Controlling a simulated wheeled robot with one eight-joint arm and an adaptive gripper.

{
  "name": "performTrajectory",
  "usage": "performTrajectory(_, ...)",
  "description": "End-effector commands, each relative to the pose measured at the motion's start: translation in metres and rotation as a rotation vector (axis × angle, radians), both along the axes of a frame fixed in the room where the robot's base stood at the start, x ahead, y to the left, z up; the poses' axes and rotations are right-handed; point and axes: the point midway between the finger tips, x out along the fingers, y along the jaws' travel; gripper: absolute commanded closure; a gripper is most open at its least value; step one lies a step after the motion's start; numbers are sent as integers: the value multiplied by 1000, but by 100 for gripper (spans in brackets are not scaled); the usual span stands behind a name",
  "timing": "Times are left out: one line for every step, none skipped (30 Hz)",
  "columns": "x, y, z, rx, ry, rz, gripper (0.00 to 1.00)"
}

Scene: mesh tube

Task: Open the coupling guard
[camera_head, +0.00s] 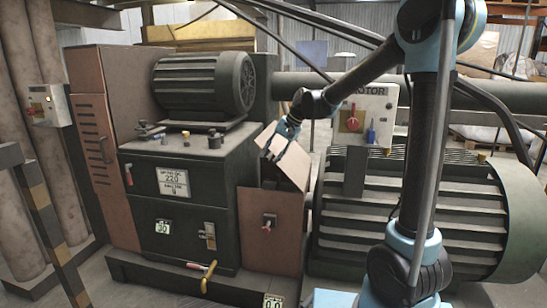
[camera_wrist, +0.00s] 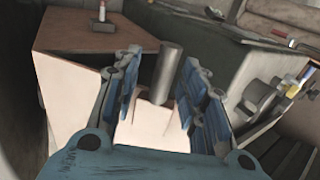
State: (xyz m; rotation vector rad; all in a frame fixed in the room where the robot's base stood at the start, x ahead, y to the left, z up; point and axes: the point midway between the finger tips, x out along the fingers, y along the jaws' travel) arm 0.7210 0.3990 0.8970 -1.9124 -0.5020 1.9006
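Contact with the cylinder is not clear. The guard's brown face (camera_wrist: 75,38) is at the upper left there.
The gearbox (camera_head: 190,194) stands left of the guard, with a small ribbed motor (camera_head: 200,82) on top and a yellow handle (camera_head: 208,277) low in front. The large motor (camera_head: 420,215) stands close on the right, under a switch box (camera_head: 367,110). Room around the guard is tight.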

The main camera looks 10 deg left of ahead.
Motion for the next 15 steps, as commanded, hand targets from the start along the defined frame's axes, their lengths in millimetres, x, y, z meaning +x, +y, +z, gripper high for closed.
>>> performTrajectory(-1, 0, 6, 0, 0, 1, 61)
performTrajectory(-1, 0, 9, 0, 0, 1, 61)
performTrajectory(-1, 1, 15, 0, 0, 1, 61)
performTrajectory(-1, 0, 20, 0, 0, 1, 61)
performTrajectory(-1, 1, 25, 0, 0, 1, 61)
performTrajectory(0, 0, 32, 0, 0, 1, 61)
performTrajectory(-1, 0, 37, 0, 0, 1, 61)
performTrajectory(-1, 0, 43, 0, 1, 1, 61)
performTrajectory(0, 0, 49, 0, 1, 1, 61)
performTrajectory(0, 0, 54, 0, 1, 1, 61)
performTrajectory(0, 0, 59, 0, 1, 1, 61)
performTrajectory(0, 0, 64, -1, 1, 1, 61)
performTrajectory(0, 0, 69, -1, 1, 1, 61)
performTrajectory(0, 0, 72, -1, 1, 1, 61)
performTrajectory(0, 0, 77, -1, 1, 1, 61)
